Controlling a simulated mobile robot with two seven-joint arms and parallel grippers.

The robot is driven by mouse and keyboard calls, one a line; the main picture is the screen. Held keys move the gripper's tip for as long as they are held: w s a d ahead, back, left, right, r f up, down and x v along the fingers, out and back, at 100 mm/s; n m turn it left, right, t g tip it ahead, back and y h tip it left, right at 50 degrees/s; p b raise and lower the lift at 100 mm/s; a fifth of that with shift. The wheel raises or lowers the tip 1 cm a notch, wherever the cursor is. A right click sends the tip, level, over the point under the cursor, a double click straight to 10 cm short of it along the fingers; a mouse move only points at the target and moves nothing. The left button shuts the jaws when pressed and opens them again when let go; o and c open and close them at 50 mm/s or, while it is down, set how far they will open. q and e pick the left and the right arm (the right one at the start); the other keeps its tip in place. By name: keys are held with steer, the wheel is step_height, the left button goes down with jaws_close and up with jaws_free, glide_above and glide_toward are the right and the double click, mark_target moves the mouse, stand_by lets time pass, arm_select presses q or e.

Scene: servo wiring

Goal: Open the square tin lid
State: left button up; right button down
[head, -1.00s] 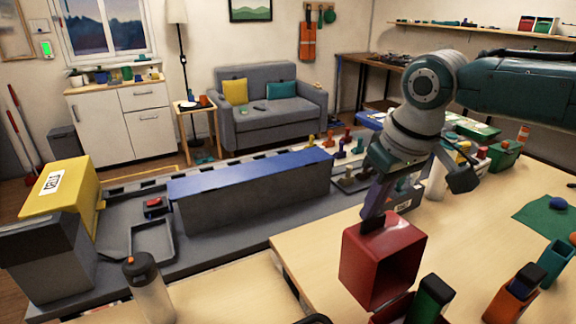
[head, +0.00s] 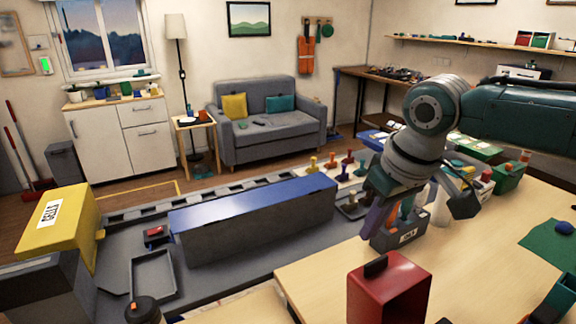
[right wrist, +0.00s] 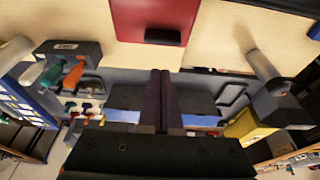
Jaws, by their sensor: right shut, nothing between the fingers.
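The red square tin (head: 395,292) stands on the light wooden table at the lower middle of the head view, its bottom cut off by the frame edge. A dark tab (head: 375,266) sits on its upper edge. In the right wrist view the tin's red face (right wrist: 155,14) is at the top, with the dark tab (right wrist: 163,37) at its edge. My right gripper (head: 372,228) is above and behind the tin in the head view, apart from the tab. Its dark purple fingers (right wrist: 160,74) are together and empty. I cannot tell if the lid is raised. My left gripper is not in view.
A labelled grey box (head: 402,237) with coloured handles stands close behind my right gripper. A long blue-topped box (head: 255,215) lies on the grey bench to the left. A bottle (head: 144,311) stands at the lower left. Open wood lies right of the tin (head: 480,245).

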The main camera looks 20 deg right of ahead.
steer(key=s+v, duration=0.2)
steer(key=v, duration=0.6)
steer(key=s+a+f+n+y, duration=0.25)
steer(key=s+a+f, duration=0.45)
steer(key=s+a, duration=0.45)
steer(key=s+m+h, duration=0.1)
steer(key=s+h, duration=0.1)
steer(key=s, duration=0.6)
arm_select(q)
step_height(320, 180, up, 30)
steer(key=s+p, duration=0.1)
steer(key=p, duration=2.9)
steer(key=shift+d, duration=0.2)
arm_select(e)
step_height(320, 180, up, 31)
steer(key=d, duration=0.1)
steer(key=shift+s+f, duration=0.25)
steer(key=shift+s, duration=0.15)
